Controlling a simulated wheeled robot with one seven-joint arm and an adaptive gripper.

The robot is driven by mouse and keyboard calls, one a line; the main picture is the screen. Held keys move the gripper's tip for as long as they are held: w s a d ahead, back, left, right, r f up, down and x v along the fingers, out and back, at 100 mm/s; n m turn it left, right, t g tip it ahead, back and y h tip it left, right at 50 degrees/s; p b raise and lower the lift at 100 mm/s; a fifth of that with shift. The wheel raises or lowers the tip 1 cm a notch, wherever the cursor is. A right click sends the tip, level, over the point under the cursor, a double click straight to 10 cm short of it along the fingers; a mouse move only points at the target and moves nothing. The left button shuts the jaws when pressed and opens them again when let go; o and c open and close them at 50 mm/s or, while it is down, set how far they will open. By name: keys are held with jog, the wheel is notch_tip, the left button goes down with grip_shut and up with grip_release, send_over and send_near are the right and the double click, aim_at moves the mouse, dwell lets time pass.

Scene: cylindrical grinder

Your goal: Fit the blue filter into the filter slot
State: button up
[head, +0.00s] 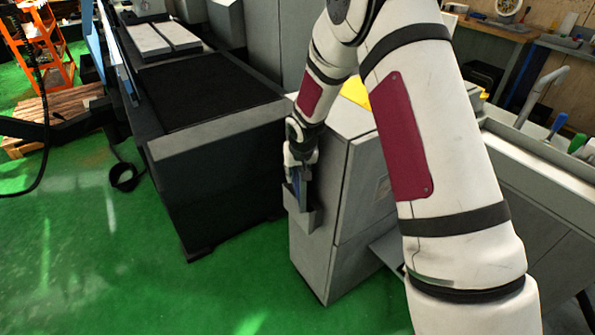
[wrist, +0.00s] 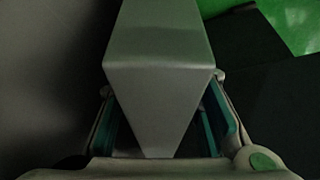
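In the head view my gripper (head: 299,160) points down at the side of a grey cabinet, just above a small grey open-topped holder (head: 304,219), which looks like the filter slot. A narrow dark blue piece (head: 298,186), likely the blue filter, shows below the gripper at the holder's mouth. How deep it sits is hidden. In the wrist view my two fingers, with teal inner faces, stand apart on either side of a grey tapering piece (wrist: 158,95). Their tips lie close to its edges. I cannot tell whether they press on it, nor whether it belongs to the filter.
The grey cabinet (head: 347,205) stands directly right of the holder. A large dark machine bed (head: 215,95) is to the left, with a gap of green floor (head: 240,290) between. My arm hides much of the cabinet's right side. A workbench with tools is at right.

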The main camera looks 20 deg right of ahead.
aim_at(301, 167)
jog(key=shift+r, duration=0.15)
jog(key=p+v, duration=0.1)
jog(key=v, duration=1.1)
jog(key=shift+r, duration=0.45)
jog(key=s+d+r, duration=0.2)
jog(key=s+r, duration=1.3)
jog(key=s, duration=0.2)
jog(key=s+r+n+g, duration=0.1)
jog(key=s+r, duration=0.1)
jog(key=s, duration=1.8)
jog(key=shift+s+a, duration=0.4)
jog(key=shift+a, duration=0.05)
jog(key=shift+r, duration=0.15)
